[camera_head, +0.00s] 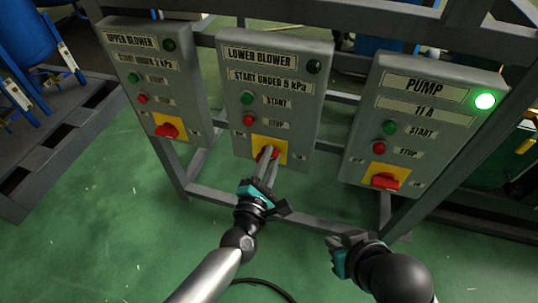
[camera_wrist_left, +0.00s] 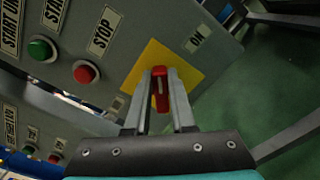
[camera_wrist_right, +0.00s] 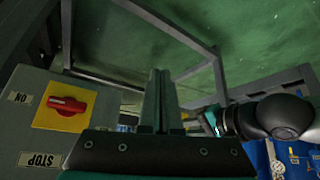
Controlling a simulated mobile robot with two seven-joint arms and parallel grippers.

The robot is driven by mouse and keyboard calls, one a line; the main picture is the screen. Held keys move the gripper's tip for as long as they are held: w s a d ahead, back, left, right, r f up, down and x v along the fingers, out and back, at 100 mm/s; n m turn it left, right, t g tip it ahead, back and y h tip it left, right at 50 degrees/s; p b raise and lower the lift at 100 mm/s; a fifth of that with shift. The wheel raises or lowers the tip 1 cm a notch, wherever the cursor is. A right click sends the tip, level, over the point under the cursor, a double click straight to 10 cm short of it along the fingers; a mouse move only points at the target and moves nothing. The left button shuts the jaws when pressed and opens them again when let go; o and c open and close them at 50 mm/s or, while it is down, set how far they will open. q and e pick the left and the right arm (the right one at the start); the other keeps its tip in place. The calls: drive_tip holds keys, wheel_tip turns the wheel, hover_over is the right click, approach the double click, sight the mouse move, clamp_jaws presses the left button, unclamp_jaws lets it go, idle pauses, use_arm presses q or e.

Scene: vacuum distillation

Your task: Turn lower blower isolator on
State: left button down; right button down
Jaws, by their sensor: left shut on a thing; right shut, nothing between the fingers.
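The lower blower box (camera_head: 285,85) stands in the middle of the head view, with a yellow isolator plate (camera_head: 288,148) near its bottom. My left gripper (camera_head: 268,155) is shut on the red isolator knob, which it partly hides. In the left wrist view the red knob (camera_wrist_left: 160,88) sits between the two fingers, in front of the yellow plate (camera_wrist_left: 185,66). The knob's handle lies oblique to the plate, with the ON label (camera_wrist_left: 197,38) up to the right. The lower blower lamp (camera_head: 314,66) is dark. My right gripper (camera_head: 335,241) is shut and empty, below the pump box.
The upper blower box (camera_head: 150,75) stands left, its red isolator (camera_head: 167,131) on yellow. The pump box (camera_head: 425,110) stands right, its lamp (camera_head: 485,101) lit green and its red isolator (camera_head: 385,181) below. Grey frame bars surround the boxes. Green floor (camera_head: 100,220) is clear in front.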

use_arm(q)
drive_tip(key=m, duration=0.3)
drive_tip(key=m+p, duration=0.1)
drive_tip(key=shift+s+d+f, duration=0.1)
drive_tip(key=shift+d+f, duration=0.05)
drive_tip(key=shift+f, duration=0.15)
drive_tip(key=shift+f+m+p, duration=0.15)
drive_tip(key=shift+m, duration=0.8)
drive_tip(key=shift+f+m+p, duration=0.15)
drive_tip(key=shift+m, duration=0.8)
use_arm(e)
drive_tip(key=shift+s+d+f+g+h, duration=0.2)
drive_tip(key=shift+s+d+f+g, duration=0.05)
drive_tip(key=shift+s+d+g, duration=0.25)
drive_tip(key=shift+s+d+f+g+h, duration=0.2)
drive_tip(key=shift+s+d+g, duration=0.2)
drive_tip(key=shift+s+d, duration=0.1)
drive_tip(key=shift+w+f, duration=0.1)
use_arm(q)
drive_tip(key=c, duration=0.8)
unclamp_jaws()
drive_tip(key=shift+o, duration=0.2)
drive_tip(key=p+v, duration=0.4)
drive_tip(key=v, duration=1.1)
drive_tip(key=shift+s, duration=0.15)
use_arm(e)
wheel_tip(320, 180, down, 9)
drive_tip(key=s+g, duration=0.1)
drive_tip(key=shift+s, duration=0.3)
drive_tip(key=shift+d, duration=0.1)
